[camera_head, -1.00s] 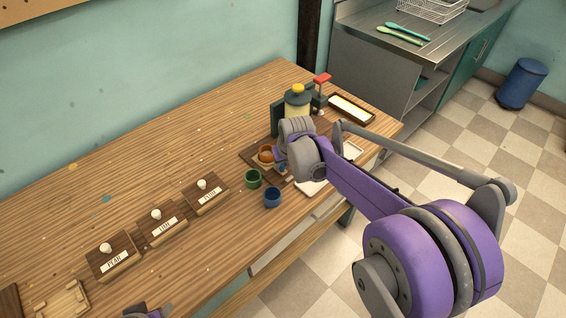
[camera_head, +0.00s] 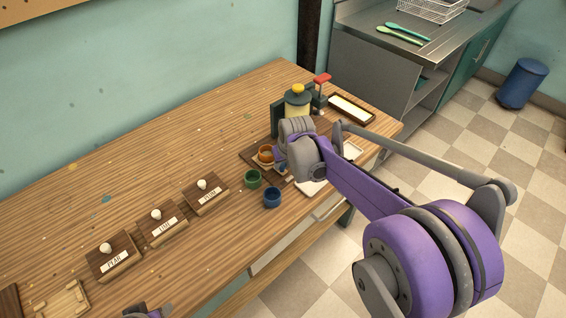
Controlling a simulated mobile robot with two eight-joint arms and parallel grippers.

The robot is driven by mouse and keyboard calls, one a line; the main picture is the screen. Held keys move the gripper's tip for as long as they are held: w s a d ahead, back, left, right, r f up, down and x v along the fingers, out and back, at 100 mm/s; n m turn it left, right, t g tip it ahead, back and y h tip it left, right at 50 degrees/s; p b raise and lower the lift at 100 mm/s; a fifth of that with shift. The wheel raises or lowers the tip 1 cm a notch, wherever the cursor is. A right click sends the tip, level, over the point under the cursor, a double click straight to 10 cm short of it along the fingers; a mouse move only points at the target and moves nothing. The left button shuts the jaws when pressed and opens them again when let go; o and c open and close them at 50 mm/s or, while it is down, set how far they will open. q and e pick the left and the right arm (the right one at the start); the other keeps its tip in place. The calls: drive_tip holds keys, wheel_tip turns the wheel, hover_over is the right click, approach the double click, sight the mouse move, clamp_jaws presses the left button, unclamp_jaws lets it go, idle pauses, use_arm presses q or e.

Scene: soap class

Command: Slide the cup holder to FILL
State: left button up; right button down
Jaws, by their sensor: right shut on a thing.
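The cup holder (camera_head: 258,163) is a small wooden piece on a dark board, with an orange-brown cup (camera_head: 266,152) in it. My right gripper (camera_head: 282,162) is at the right side of the holder, low at the board, and shut on it; its wrist hides the fingertips and the exact grip. Behind stands a dispenser (camera_head: 297,106) with a dark green lid, yellow knob and pale yellow contents. I cannot read a FILL mark; my right arm covers part of the board.
A green cup (camera_head: 253,179) and a blue cup (camera_head: 272,197) stand close in front of the holder. A red-topped press (camera_head: 321,88) and a yellow tray (camera_head: 351,108) are behind right. Labelled knob blocks (camera_head: 163,223) stand left. The table's back left is mostly clear.

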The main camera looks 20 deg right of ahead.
idle(0.3)
use_arm(q)
drive_tip(key=shift+r, duration=0.15)
use_arm(e)
drive_tip(key=w+d, duration=0.1)
drive_tip(key=d, duration=0.3)
drive_tip(key=w+d, duration=0.2)
drive_tip(key=d, duration=0.2)
drive_tip(key=w+d, duration=0.1)
drive_tip(key=d, duration=0.3)
drive_tip(key=shift+w+d, duration=0.15)
drive_tip(key=shift+d, duration=0.05)
drive_tip(key=c, duration=0.6)
unclamp_jaws()
drive_tip(key=shift+r, duration=0.15)
use_arm(q)
drive_tip(key=shift+w+r+p, duration=0.1)
drive_tip(key=shift+r+p, duration=0.2)
drive_tip(key=shift+p, duration=0.1)
use_arm(e)
drive_tip(key=v, duration=1)
drive_tip(key=shift+s+r, duration=0.25)
drive_tip(key=shift+a, duration=0.1)
